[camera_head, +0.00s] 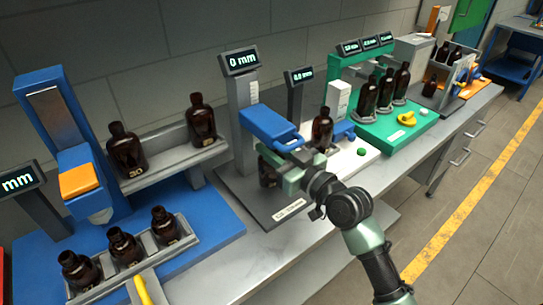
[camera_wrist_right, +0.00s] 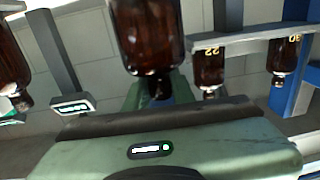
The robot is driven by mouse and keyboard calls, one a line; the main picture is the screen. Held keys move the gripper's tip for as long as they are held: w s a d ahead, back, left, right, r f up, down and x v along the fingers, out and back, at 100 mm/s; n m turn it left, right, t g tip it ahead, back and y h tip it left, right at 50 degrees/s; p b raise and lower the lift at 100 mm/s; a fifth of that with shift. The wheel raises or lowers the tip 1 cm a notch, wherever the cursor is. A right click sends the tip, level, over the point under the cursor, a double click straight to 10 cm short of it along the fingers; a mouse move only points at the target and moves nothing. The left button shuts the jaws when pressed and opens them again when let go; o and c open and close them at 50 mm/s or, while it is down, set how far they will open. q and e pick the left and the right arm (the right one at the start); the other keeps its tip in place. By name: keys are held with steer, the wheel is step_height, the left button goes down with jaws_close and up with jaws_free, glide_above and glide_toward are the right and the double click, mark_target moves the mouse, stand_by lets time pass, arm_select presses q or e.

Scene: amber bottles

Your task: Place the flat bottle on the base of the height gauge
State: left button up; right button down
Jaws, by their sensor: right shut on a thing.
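The height gauge (camera_head: 241,110) has a dark grey base plate (camera_head: 262,211), a grey column, a blue sliding arm (camera_head: 268,127) and a display reading 0 mm. My right gripper (camera_head: 290,172) is under the blue arm, over the plate, shut on a dark amber bottle (camera_head: 266,175). My gripper hides most of this bottle in the head view. In the right wrist view, which is upside down, the bottle (camera_wrist_right: 148,38) has its neck at my right gripper (camera_wrist_right: 157,92). I cannot tell whether its bottom touches the plate. My left gripper is not in view.
Two amber bottles (camera_head: 201,121) stand on a grey shelf to the left. Several smaller ones (camera_head: 124,245) stand in a tray on the blue station. Another bottle (camera_head: 322,130) stands on the white station, close right of my gripper. A green station (camera_head: 405,130) holds several more.

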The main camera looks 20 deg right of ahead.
step_height(320, 180, down, 4)
steer(key=shift+r, duration=0.25)
steer(key=shift+f, duration=0.1)
steer(key=c, duration=1.2)
jaws_free()
steer(key=shift+s, duration=0.15)
steer(key=shift+b+v, duration=1.45)
steer(key=shift+v, duration=4.5)
